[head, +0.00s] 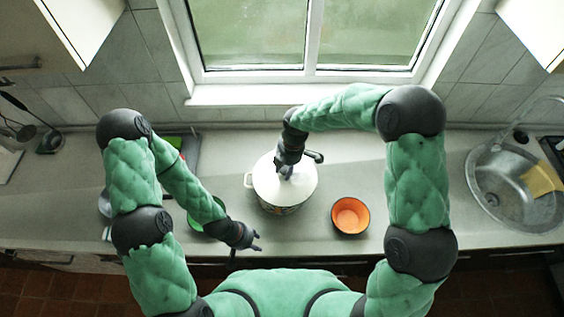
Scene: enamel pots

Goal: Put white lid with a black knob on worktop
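The white lid (299,188) sits on a pale enamel pot (279,208) with a patterned side, in the middle of the worktop (337,180). My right gripper (286,174) points down onto the middle of the lid and covers the place of the black knob. I cannot tell whether its fingers are closed around the knob. My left gripper (257,241) is open and empty, near the front edge of the worktop, left of and nearer than the pot.
An orange bowl (350,216) stands right of the pot. A green dish (203,226) is partly hidden behind my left forearm. A metal sink (500,188) with a yellow cloth (541,179) is at the right. The worktop between bowl and sink is partly covered by my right arm.

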